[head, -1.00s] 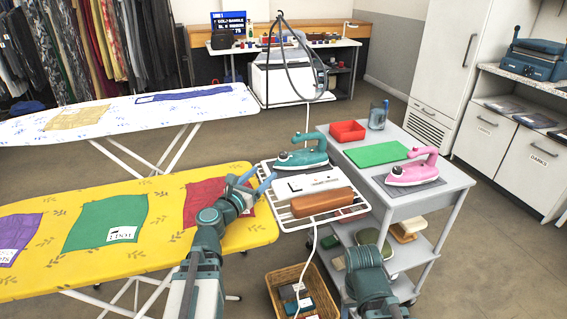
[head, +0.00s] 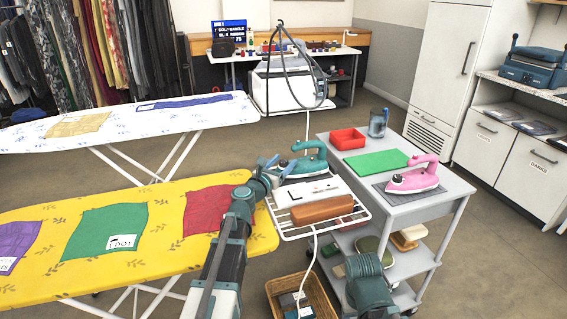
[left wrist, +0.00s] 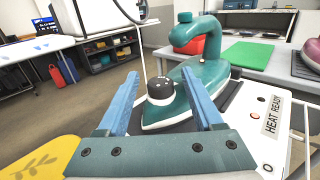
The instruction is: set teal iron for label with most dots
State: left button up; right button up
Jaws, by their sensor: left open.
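The teal iron (head: 306,161) stands on the wire rest at the right end of the yellow ironing board (head: 172,256). My left gripper (head: 274,167) is open at the iron's left side. In the left wrist view the iron (left wrist: 213,72) and its dark dial (left wrist: 161,88) show between the spread fingers (left wrist: 164,95); I cannot tell whether they touch. On the board lie a purple cloth (head: 18,238) with a partly readable label, a green cloth (head: 92,238) labelled "1 DOT" (head: 122,241), and a red cloth (head: 207,209), partly behind my arm. My right gripper is out of view.
A white "HEAT READY" box (left wrist: 262,120) and a brown block (head: 322,209) lie on the wire rest. A grey cart (head: 398,190) holds a pink iron (head: 415,177), green mat (head: 376,163) and red tray (head: 348,138). A wicker basket (head: 321,290) stands below. A second board (head: 140,124) is behind.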

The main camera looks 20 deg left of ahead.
pick_arm(q)
jog(key=shift+w, duration=0.2)
grip_shut()
dwell(0.3)
jog(key=m+g+h, duration=0.1)
jog(key=h, duration=0.1)
jog(key=m+g+h, duration=0.1)
jog(key=m+h, duration=0.1)
jog(key=h, duration=0.1)
jog(key=shift+w+a, duration=0.1)
jog(key=shift+w, duration=0.05)
jog(key=shift+m+g+h, duration=1.2)
jog(key=shift+m+h, duration=0.3)
jog(key=shift+h, duration=0.4)
